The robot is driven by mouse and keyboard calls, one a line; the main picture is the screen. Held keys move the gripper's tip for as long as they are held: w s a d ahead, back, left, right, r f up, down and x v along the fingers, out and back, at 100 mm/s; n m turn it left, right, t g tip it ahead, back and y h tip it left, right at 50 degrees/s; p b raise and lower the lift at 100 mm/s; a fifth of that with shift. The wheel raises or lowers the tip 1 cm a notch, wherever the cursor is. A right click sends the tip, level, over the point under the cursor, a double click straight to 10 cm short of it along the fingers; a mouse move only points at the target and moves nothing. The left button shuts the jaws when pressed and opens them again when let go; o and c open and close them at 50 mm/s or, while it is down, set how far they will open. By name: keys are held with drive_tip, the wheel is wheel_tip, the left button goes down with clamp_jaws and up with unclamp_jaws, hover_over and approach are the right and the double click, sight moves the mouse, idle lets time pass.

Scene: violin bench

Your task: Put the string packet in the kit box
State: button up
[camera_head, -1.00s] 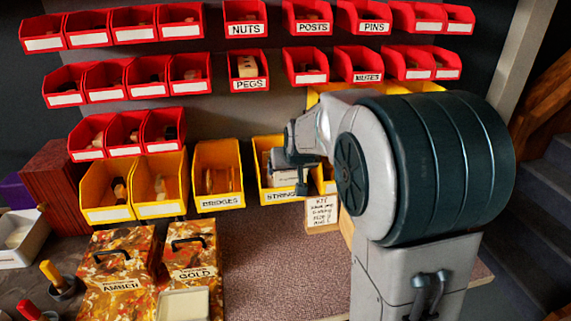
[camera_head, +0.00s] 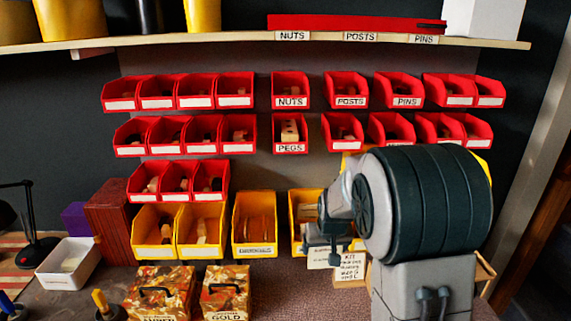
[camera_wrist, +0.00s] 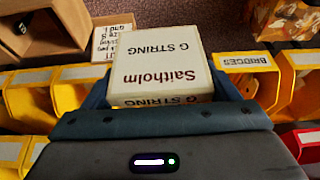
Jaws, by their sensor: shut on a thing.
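The string packet (camera_wrist: 160,68) is a cream box printed "Saitholm G STRING". In the wrist view it sits between the two fingers of my gripper (camera_wrist: 165,85), which is shut on it. The kit box is a wooden box (camera_wrist: 40,45) at the upper left of the wrist view, apart from the packet. A handwritten kit card (camera_head: 351,268) stands by it; my arm hides most of the box in the head view.
The yellow bridges bin (camera_head: 254,225) stands beside the strings bin. Red bins fill the wall above, under a shelf (camera_head: 200,47). Patterned amber and gold boxes (camera_head: 226,290) stand at the front. The bench top (camera_head: 285,285) between them and the card is clear.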

drive_tip(key=s+a+f, duration=0.1)
drive_tip(key=s+f, duration=0.2)
drive_tip(key=f, duration=0.4)
drive_tip(key=s+f, duration=0.4)
drive_tip(key=f, duration=0.4)
drive_tip(key=s+d+r+b, duration=0.2)
drive_tip(key=d+r+b, duration=0.3)
drive_tip(key=d+b, duration=0.65)
drive_tip(key=shift+w+a+f+b, duration=0.1)
drive_tip(key=shift+w+a+f, duration=0.95)
drive_tip(key=shift+a+f, duration=0.75)
drive_tip(key=shift+w+a+f+b, duration=0.1)
drive_tip(key=shift+w+a+f, duration=1)
drive_tip(key=shift+a+f, duration=0.7)
drive_tip(key=shift+w+a+f+b, duration=0.1)
drive_tip(key=shift+w+a+f, duration=0.95)
drive_tip(key=shift+a+f, duration=0.7)
drive_tip(key=shift+d+f, duration=0.2)
drive_tip(key=shift+f, duration=0.1)
drive_tip(key=shift+f+b, duration=0.15)
drive_tip(key=shift+b, duration=0.15)
drive_tip(key=o, duration=0.9)
